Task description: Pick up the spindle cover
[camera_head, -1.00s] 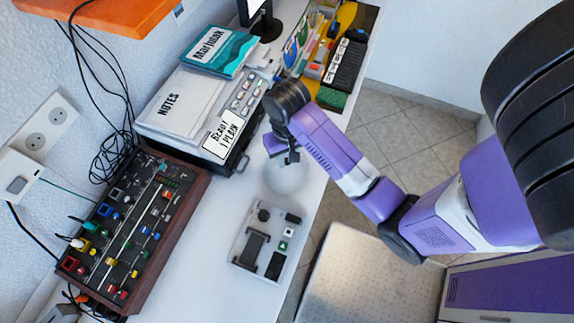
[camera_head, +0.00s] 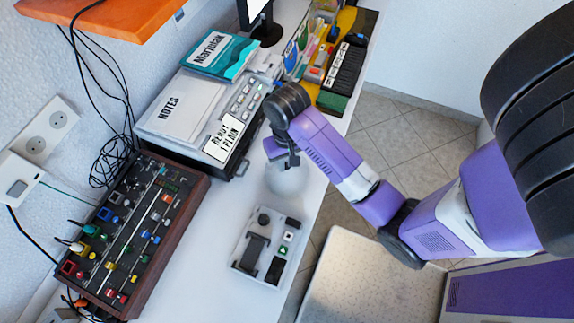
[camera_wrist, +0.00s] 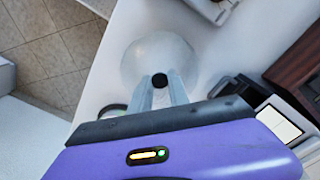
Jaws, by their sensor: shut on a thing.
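The spindle cover (camera_head: 287,179) is a pale, see-through round dome on the white desk, near its right edge. In the wrist view the dome (camera_wrist: 150,52) has a black knob at its top. My gripper (camera_head: 291,160) is above the dome. In the wrist view its two fingers (camera_wrist: 161,84) are on either side of the knob and shut on it. I cannot tell whether the dome's base touches the desk.
A small grey device (camera_head: 265,246) with black parts and buttons is just in front of the cover. A mixer-like panel (camera_head: 130,235) with coloured knobs stands at the left. A machine with notes on top (camera_head: 192,118) is behind. The desk's edge is close on the right.

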